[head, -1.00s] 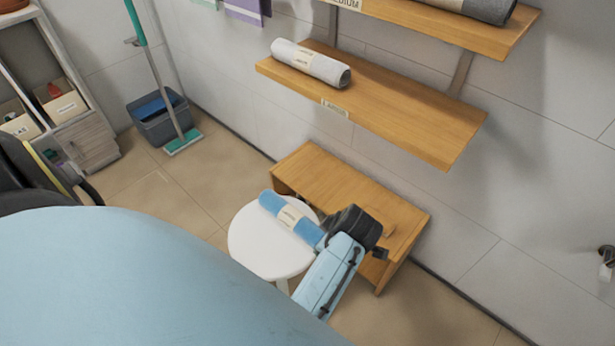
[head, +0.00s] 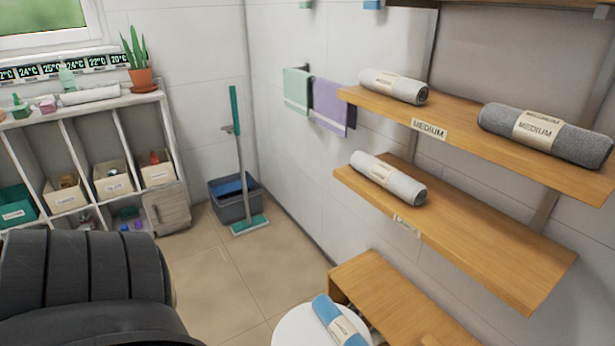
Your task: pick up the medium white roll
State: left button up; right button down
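A white roll (head: 393,86) with a beige band lies at the left end of the upper wall shelf, above the shelf's label reading MEDIUM (head: 429,129). A second white roll (head: 388,178) with a beige band lies at the left end of the lower shelf; that shelf's label (head: 407,225) is too small to read surely. A dark grey roll (head: 545,134) with a MEDIUM band lies further right on the upper shelf. Neither of my grippers shows in the head view now.
A round white stool (head: 290,334) bearing a blue roll (head: 338,322) and a low wooden bench (head: 385,292) stand below the shelves. Towels (head: 330,105) hang left of the shelves. A mop bucket (head: 234,205) stands in the corner. Floor shows between it and the stool.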

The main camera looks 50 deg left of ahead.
aim_at(416, 94)
jog(key=u, duration=1.25)
